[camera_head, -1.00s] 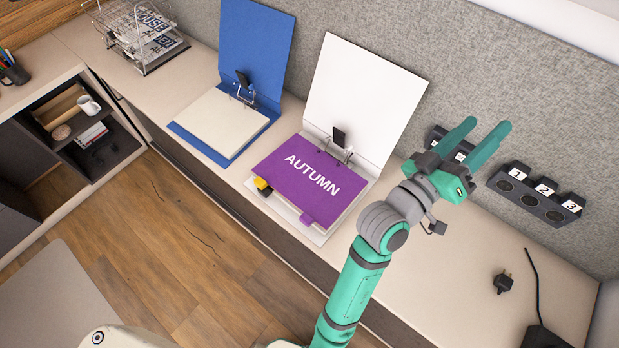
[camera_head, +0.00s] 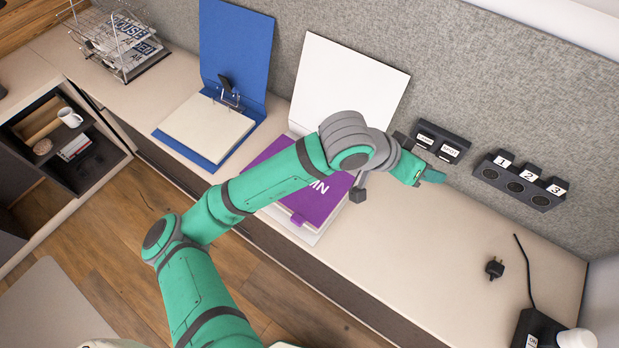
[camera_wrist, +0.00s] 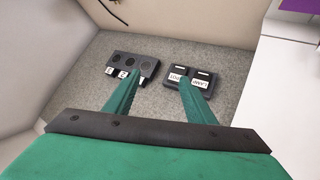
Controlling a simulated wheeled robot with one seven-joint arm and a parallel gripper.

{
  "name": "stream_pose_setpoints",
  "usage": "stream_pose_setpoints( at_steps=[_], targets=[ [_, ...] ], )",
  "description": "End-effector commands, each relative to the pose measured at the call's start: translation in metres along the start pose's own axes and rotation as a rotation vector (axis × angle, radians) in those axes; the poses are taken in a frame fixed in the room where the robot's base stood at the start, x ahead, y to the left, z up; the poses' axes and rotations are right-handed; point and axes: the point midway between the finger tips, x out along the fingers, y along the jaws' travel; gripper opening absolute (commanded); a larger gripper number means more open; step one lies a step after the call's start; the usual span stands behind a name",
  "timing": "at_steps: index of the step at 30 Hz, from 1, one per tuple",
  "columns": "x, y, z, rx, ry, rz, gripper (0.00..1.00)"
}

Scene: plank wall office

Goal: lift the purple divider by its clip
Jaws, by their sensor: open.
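The purple divider (camera_head: 330,203) lies in the open white binder (camera_head: 350,80) on the desk. My arm crosses in front of it and hides most of its lettering. My gripper (camera_head: 436,177) is to the right of the binder, close to the wall panel. In the wrist view my gripper (camera_wrist: 158,76) is open and empty, its fingers pointing at the wall sockets. A bit of purple (camera_wrist: 300,4) shows at the top right there.
A numbered socket block (camera_head: 520,182) and a smaller two-part block (camera_head: 440,142) are on the grey wall panel (camera_head: 470,70). An open blue binder (camera_head: 235,45) stands left, a wire tray (camera_head: 118,45) farther left. A black plug (camera_head: 495,268) lies right. The desk's right middle is clear.

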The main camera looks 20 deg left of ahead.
Motion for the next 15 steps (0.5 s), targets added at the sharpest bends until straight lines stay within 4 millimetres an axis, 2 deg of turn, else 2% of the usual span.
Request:
stream_pose_setpoints(
  at_steps=[1, 5, 9, 12, 15],
  targets=[
    [-0.007, -0.017, 0.018, -0.002, -0.072, -0.047, 0.50],
    [-0.029, -0.054, 0.068, -0.032, -0.261, -0.150, 0.50],
    [-0.066, -0.092, 0.122, -0.086, -0.456, -0.265, 0.50],
    [-0.096, -0.113, 0.155, -0.130, -0.574, -0.337, 0.50],
    [-0.121, -0.126, 0.179, -0.166, -0.663, -0.391, 0.50]
  ],
)
